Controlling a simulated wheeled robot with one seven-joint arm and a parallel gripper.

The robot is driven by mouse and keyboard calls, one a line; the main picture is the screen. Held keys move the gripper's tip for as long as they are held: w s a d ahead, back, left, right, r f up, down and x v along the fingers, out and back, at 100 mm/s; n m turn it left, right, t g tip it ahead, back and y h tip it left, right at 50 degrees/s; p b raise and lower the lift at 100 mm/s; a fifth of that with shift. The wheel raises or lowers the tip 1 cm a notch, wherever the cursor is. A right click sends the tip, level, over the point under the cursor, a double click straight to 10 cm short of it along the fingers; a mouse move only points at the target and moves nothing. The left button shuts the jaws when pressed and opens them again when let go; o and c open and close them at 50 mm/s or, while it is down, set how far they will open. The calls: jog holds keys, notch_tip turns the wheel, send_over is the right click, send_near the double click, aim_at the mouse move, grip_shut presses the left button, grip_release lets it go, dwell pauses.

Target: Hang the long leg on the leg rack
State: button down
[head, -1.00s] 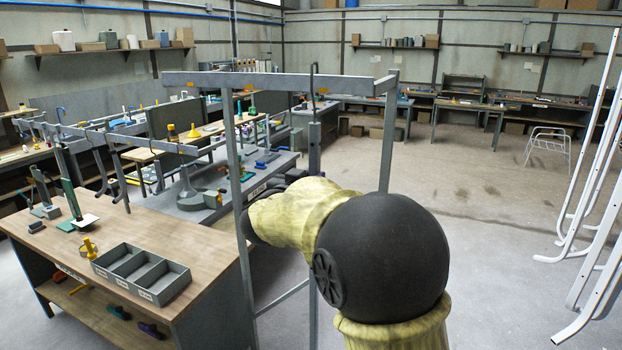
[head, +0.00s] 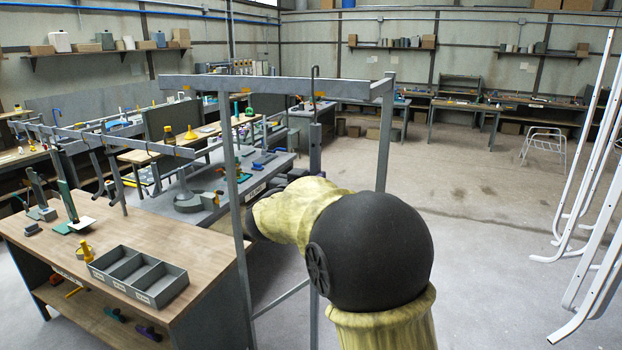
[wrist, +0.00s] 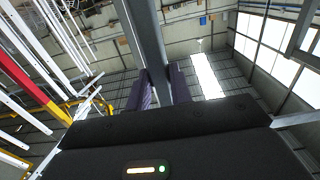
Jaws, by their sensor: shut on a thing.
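The long leg (head: 315,141) is a grey upright bar with a thin dark hook at its top, in the middle of the head view. The hook rises above the top rail of a tall grey frame (head: 270,84); I cannot tell if it touches the rail. In the wrist view my gripper (wrist: 162,88) has its two dark fingers shut on the long leg (wrist: 148,45). I cannot tell which of the two is the leg rack.
A wooden workbench (head: 190,235) with a grey compartment tray (head: 138,275) stands at front left. White bent tubes (head: 590,215) stand at the right edge. A grey bench with parts stands behind the frame. Open floor (head: 470,230) lies to the right.

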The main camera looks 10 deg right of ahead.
jog(key=shift+p+x, duration=0.7)
jog(key=shift+x, duration=0.8)
dwell(0.8)
dwell(0.4)
jog(key=shift+f+b, duration=0.9)
jog(key=shift+f, duration=0.25)
jog(key=c, duration=1.2)
grip_release()
jog(key=shift+r, duration=0.1)
jog(key=shift+o, duration=0.2)
jog(key=v, duration=0.8)
